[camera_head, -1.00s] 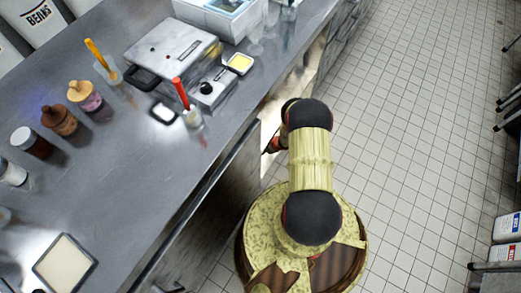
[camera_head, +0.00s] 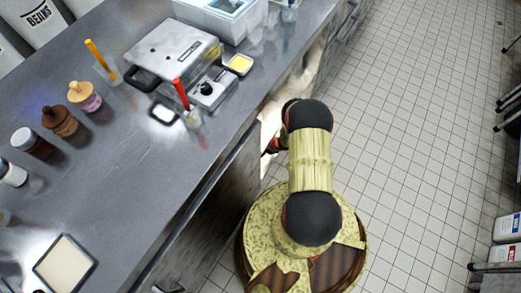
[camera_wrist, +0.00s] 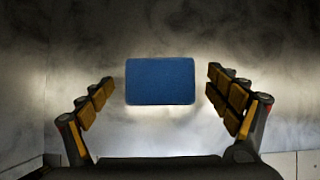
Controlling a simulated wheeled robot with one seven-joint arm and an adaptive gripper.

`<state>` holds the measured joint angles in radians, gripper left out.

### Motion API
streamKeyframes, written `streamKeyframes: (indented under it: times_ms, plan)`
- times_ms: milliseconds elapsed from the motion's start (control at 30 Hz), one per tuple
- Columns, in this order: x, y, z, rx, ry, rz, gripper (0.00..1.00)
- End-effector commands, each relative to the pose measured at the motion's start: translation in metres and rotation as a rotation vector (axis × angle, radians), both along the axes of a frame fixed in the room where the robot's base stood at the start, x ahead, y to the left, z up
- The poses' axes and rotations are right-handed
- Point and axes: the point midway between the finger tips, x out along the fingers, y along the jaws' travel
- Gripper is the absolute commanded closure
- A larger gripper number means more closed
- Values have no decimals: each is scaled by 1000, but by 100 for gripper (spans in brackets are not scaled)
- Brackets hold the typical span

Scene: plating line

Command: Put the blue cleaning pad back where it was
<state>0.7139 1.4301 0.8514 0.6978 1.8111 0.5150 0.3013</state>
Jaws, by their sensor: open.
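The blue cleaning pad (camera_wrist: 160,81) is a flat blue rectangle in the middle of the wrist view, in front of a smudged grey surface. My gripper (camera_wrist: 160,88) is open, with one yellow-padded finger on each side of the pad and visible gaps between pad and fingers. No finger touches the pad. I cannot tell how far the pad is from the fingertips. In the head view the pad does not show, and my gripper is hidden below the counter edge and behind my arm.
A steel counter (camera_head: 150,205) holds a grill press (camera_head: 172,52), a small white dish (camera_head: 163,113), several topped bottles and a square tray (camera_head: 64,263). A red-handled tool (camera_head: 181,95) stands in a clear cup.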

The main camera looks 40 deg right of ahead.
Motion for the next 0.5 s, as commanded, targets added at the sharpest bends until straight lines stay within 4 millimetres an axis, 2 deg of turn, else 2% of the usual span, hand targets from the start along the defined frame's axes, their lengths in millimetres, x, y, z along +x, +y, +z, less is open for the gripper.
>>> streamKeyframes:
  times_ms: [500]
  plan:
    - [-48, -19, 83, 0, -1, -1, 10]
